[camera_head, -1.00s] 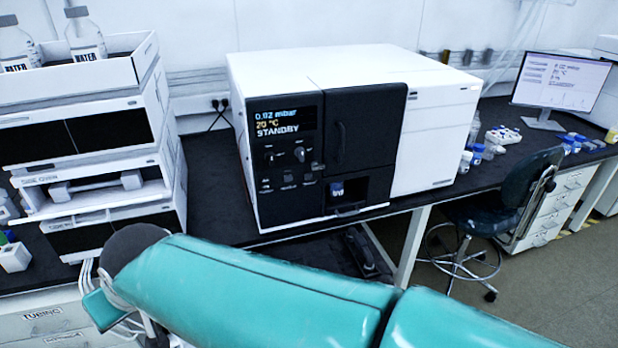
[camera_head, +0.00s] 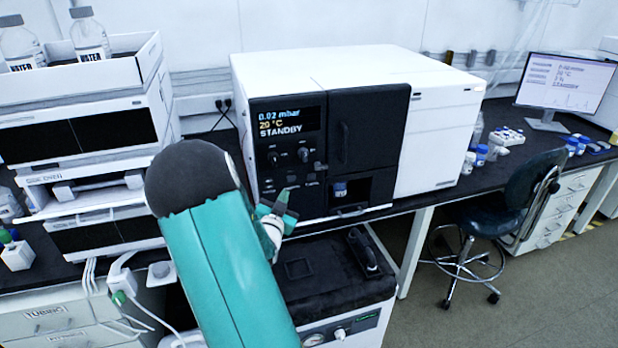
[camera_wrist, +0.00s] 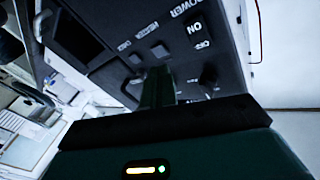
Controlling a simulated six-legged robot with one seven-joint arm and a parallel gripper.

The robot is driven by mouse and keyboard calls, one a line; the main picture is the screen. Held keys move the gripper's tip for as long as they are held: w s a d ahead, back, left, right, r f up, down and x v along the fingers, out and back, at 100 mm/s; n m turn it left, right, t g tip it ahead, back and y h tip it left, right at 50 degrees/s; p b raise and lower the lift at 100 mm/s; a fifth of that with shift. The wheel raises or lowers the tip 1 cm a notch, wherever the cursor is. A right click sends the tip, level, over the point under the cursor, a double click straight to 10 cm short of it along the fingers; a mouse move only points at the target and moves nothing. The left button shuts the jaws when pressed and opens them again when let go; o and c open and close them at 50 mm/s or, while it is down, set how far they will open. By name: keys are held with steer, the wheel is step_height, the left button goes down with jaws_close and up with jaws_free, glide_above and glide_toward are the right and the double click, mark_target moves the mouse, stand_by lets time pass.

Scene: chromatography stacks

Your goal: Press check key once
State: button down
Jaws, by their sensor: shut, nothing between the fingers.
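The white and black instrument (camera_head: 430,95) stands on the bench, its screen (camera_head: 285,120) reading 0.02 mbar, 20 °C and STANDBY. Its control panel (camera_head: 262,150) has knobs and small keys below the screen. My gripper (camera_head: 285,197) is shut and empty, in front of the panel's lower part. In the wrist view my green fingers (camera_wrist: 158,85) point at the panel (camera_wrist: 105,20), which looks tilted; POWER, ON, OFF and HEATER labels show. The fingers hide part of the panel, and I cannot tell whether they touch it.
A stack of white modules (camera_head: 80,130) with water bottles (camera_head: 89,36) stands at the left. A pump unit (camera_head: 345,318) is below the bench. A chair (camera_head: 530,195) and a monitor (camera_head: 565,82) are at the right.

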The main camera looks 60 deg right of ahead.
mark_target(311, 176)
steer(key=s+d+g+h, duration=0.1)
steer(key=s+d+h, duration=0.1)
steer(key=s, duration=0.3)
steer(key=s+d+f+g+h, duration=0.1)
steer(key=s+h, duration=0.3)
steer(key=s, duration=0.1)
steer(key=shift+s+d, duration=0.35)
steer(key=shift+d, duration=0.05)
steer(key=shift+f, duration=0.1)
steer(key=w+d, duration=0.6)
steer(key=shift+w+d, duration=0.2)
stand_by(1.4)
steer(key=shift+w+d, duration=0.2)
